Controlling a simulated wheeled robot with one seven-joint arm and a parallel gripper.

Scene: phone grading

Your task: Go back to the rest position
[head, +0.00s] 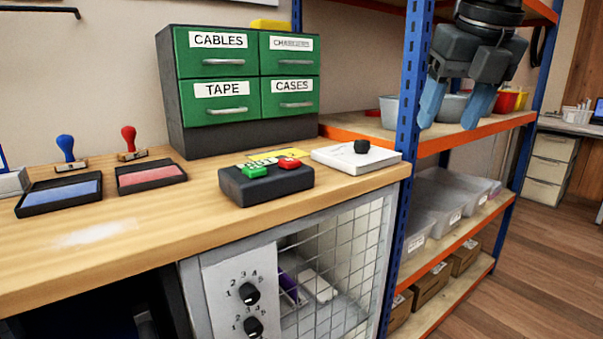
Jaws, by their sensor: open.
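My gripper (458,100) hangs at the upper right of the head view, its two blue fingers pointing down and apart. It is open with nothing between the fingers. It appears in front of the orange and blue shelving rack (470,139), well above and to the right of the wooden bench (100,246). The gripper touches nothing that I can see. Its upper part is cut off by the top edge of the picture.
On the bench stand a green drawer cabinet (219,73), a dark box with green and red buttons (266,190), a white device with a black knob (350,160), blue (66,148) and red (129,140) stamps, and ink pads (60,193). A caged cabinet (330,265) is below. Floor (530,290) is clear at right.

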